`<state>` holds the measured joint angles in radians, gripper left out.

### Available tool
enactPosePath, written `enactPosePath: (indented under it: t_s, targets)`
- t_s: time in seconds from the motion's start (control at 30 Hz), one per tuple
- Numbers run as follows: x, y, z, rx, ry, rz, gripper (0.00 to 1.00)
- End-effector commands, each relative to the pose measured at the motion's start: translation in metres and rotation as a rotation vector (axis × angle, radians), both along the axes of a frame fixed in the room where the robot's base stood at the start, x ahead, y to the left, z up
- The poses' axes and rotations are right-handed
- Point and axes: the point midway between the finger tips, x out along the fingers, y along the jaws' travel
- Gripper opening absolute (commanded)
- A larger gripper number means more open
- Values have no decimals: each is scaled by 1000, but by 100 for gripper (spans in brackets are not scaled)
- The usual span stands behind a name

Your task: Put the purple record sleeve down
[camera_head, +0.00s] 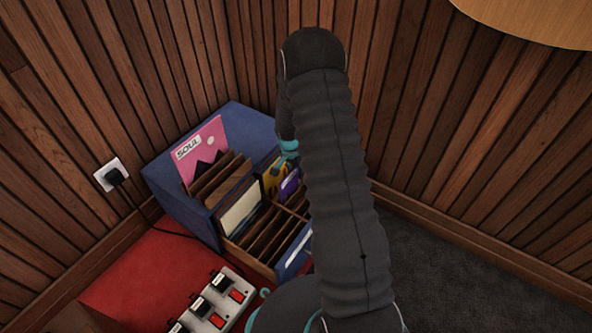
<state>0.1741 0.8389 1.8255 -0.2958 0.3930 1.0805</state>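The purple record sleeve (290,183) shows only in part, in the right half of a wooden record rack, close beside a yellow sleeve (272,178). My forearm covers what lies to its right. The end of my arm, with a teal ring, comes down just above these two sleeves. My gripper's fingers cannot be made out behind the arm. I cannot tell whether they touch the purple sleeve, or whether it is held or rests freely in its slot.
The wooden rack with several dividers (232,245) sits in a blue case (192,212). A pink "SOUL" sleeve (202,150) stands at its back left. A switched power strip (213,302) lies on the red surface (140,270) in front. Slatted wooden walls (450,130) close in behind.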

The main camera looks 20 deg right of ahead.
Motion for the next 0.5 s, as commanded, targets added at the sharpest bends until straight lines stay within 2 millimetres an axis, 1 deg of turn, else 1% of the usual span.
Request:
enactPosePath:
  t_s: [0.13,0.27,0.37,0.5]
  targets:
    - [0,0,6,0,0,0,31]
    - [0,0,18,-1,1,0,31]
    - [0,2,35,-1,-4,0,31]
    - [-3,6,65,-1,-4,0,31]
